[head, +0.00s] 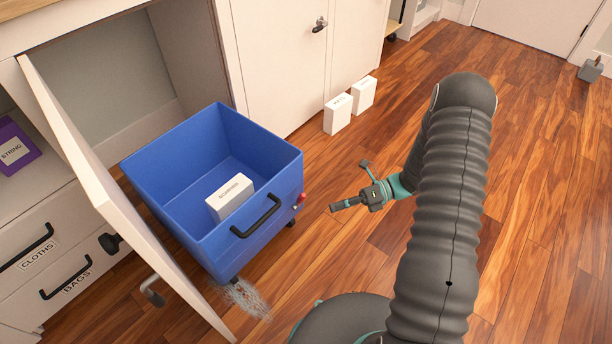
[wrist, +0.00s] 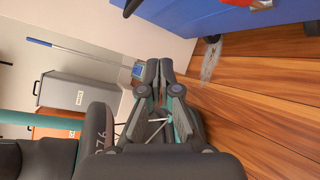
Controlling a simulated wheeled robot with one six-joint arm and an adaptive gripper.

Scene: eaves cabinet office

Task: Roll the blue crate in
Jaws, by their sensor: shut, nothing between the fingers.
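The blue crate (head: 185,232) stands on casters on the wood floor, at the mouth of the open cabinet bay (head: 135,85). A black handle (head: 256,216) is on its front, and a small red part (head: 300,199) sits at its right front corner. A white labelled box (head: 230,196) lies inside it. My gripper (head: 334,207) is shut and empty, right of the crate and apart from it. In the wrist view my gripper's fingertips (wrist: 159,64) are together, and the crate (wrist: 185,14) shows only in part along the top.
The open cabinet door (head: 125,200) stands close along the crate's left side. A grey lint-like patch (head: 247,298) lies by the crate's front caster. Two white boxes (head: 338,113) stand on the floor by the closed doors.

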